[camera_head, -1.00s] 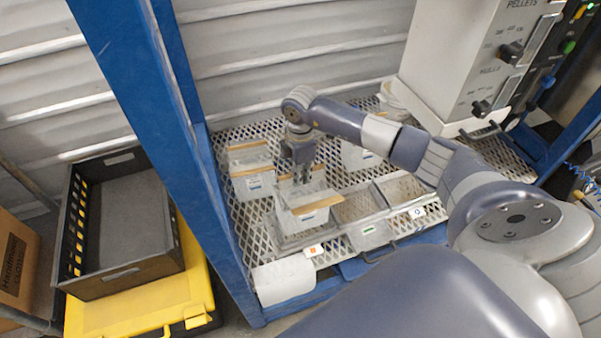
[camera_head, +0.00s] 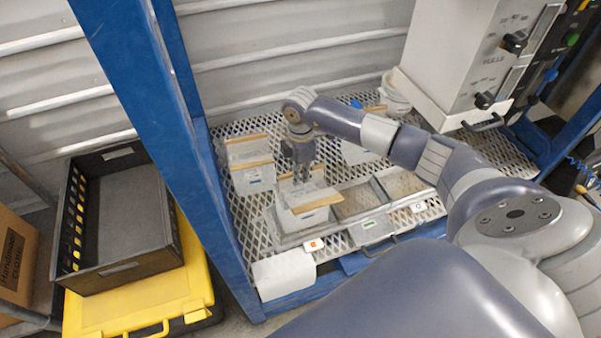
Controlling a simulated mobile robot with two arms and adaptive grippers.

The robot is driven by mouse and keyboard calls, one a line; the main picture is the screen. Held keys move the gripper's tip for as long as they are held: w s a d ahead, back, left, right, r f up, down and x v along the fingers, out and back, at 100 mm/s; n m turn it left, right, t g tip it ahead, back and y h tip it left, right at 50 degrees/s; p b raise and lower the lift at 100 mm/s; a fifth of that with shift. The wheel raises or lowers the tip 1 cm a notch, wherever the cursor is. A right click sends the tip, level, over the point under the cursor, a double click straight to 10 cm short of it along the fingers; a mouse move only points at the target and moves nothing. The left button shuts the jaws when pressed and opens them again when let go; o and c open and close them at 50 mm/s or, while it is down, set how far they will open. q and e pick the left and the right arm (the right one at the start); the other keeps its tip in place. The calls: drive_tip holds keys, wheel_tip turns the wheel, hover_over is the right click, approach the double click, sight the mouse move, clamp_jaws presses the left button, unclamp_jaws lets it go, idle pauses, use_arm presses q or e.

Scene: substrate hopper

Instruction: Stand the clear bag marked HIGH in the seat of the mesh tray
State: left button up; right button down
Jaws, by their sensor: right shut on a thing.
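My right gripper (camera_head: 302,174) points down over the mesh shelf and is shut on a clear bag; its fingers hide part of that bag's top. A clear bag with a pale wooden top strip (camera_head: 318,201) stands upright just in front of the fingers, at the left end of a row of clear compartments (camera_head: 345,207). I cannot tell whether this is the held bag or another one. Two more strip-topped bags, a nearer one (camera_head: 254,180) and one behind it (camera_head: 246,149), stand to the left. No HIGH marking is readable. My left gripper is not in view.
The mesh shelf (camera_head: 237,212) has blue posts (camera_head: 150,130). Orange, green and blue tags mark the compartments' front. The white hopper (camera_head: 455,60) stands at back right, near another bag (camera_head: 358,152). A black crate (camera_head: 105,272) rests on a yellow case (camera_head: 160,300) at left.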

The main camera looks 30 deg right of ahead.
drive_tip(key=shift+f, duration=0.5)
idle(0.5)
drive_tip(key=c, duration=1.7)
unclamp_jaws()
wheel_tip(320, 180, up, 12)
